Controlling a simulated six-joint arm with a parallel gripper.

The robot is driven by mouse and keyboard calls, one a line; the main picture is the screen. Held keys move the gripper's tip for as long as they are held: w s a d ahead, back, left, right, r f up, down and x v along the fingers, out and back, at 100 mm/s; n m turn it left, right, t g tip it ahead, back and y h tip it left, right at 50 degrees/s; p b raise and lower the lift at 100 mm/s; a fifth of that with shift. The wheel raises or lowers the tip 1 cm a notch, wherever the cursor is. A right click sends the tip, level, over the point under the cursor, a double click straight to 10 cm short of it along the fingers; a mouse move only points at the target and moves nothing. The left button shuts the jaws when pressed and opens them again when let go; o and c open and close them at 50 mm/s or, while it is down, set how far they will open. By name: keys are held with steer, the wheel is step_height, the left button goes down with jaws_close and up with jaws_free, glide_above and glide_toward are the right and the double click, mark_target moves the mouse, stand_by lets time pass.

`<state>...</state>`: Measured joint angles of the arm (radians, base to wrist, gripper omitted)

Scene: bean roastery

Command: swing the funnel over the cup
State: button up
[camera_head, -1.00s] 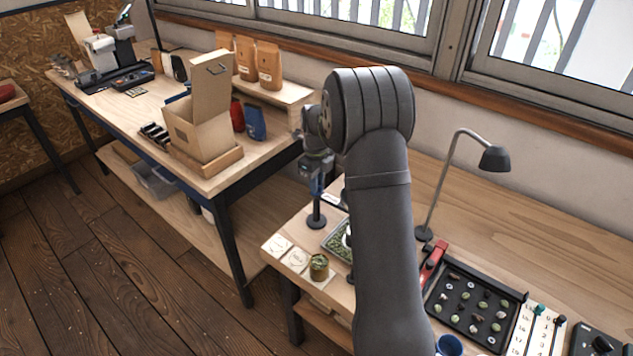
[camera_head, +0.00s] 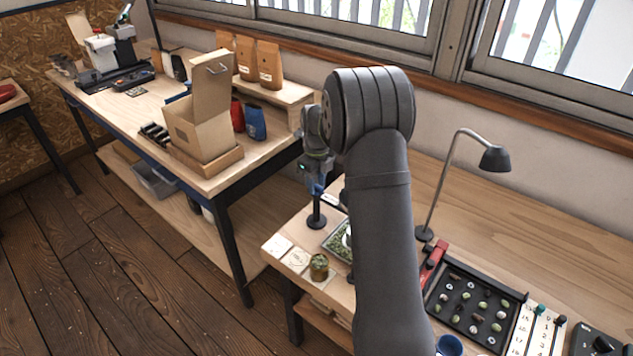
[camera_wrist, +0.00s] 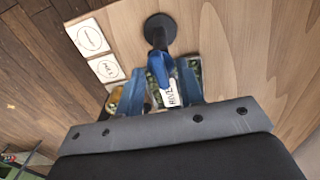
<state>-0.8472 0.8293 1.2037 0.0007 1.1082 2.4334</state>
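A stand with a round black base (camera_head: 316,222) and a dark post is on the near bench, left of my arm; the base also shows in the wrist view (camera_wrist: 160,32). My gripper (camera_head: 318,187) is at the top of this stand. In the wrist view its two blue fingers (camera_wrist: 160,76) are apart, with a narrow blue part (camera_wrist: 157,70) between them. Gaps seem to show on both sides of it. I cannot make out the funnel's cone. A small jar with green contents (camera_head: 319,267) stands nearer. A blue cup (camera_head: 449,346) is at the bottom edge, partly cut off.
White cards (camera_head: 296,260) lie beside the jar. A tray of green stuff (camera_head: 337,243) is partly behind my arm. A lamp (camera_head: 430,200), a red tool (camera_head: 434,262) and a black sorting tray (camera_head: 470,312) are to the right. The bench behind the lamp is clear.

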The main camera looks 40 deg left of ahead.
step_height(320, 180, up, 17)
steer(key=shift+r, duration=0.2)
stand_by(0.3)
stand_by(0.5)
step_height(320, 180, down, 18)
steer(key=shift+r, duration=0.25)
stand_by(0.3)
steer(key=shift+r, duration=0.1)
